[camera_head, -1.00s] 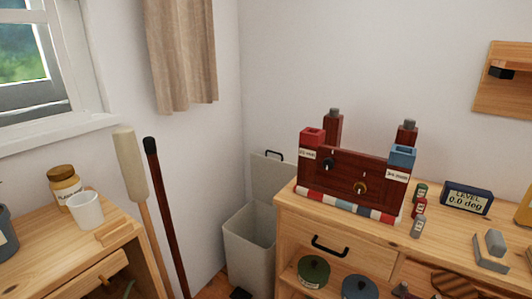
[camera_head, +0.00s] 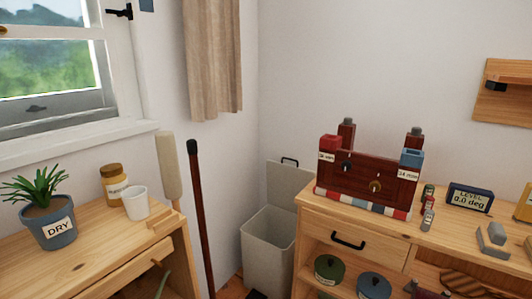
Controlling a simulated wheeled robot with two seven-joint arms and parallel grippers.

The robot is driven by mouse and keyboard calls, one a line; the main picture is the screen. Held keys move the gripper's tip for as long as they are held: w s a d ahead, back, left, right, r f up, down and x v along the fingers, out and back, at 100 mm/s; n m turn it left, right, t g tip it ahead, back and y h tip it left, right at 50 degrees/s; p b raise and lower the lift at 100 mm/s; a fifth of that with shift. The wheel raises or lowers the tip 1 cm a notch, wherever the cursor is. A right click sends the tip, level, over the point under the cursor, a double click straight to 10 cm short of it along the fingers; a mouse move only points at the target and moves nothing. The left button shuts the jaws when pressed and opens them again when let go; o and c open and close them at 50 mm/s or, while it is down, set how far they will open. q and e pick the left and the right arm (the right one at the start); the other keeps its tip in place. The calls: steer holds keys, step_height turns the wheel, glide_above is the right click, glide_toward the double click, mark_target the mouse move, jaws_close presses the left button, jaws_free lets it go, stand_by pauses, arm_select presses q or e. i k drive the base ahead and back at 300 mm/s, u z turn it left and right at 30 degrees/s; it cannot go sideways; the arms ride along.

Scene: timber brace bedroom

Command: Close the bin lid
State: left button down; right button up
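The bin (camera_head: 267,250) is a light grey, box-shaped container on the floor in the corner, between the two wooden cabinets. Its lid (camera_head: 288,184) stands open, raised upright at the back near the wall, with a dark handle (camera_head: 290,161) on its top edge. The right cabinet hides part of the bin's right side and of the lid. Neither of my grippers shows in the head view.
A wooden cabinet (camera_head: 356,223) with a dark red rack (camera_head: 362,179) stands right of the bin. Another cabinet (camera_head: 83,236) on the left holds a potted plant (camera_head: 50,215) and a white cup (camera_head: 136,203).

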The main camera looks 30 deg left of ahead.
mark_target(284, 182)
steer(key=u, duration=0.3)
steer(key=i, duration=0.95)
steer(key=z, duration=0.5)
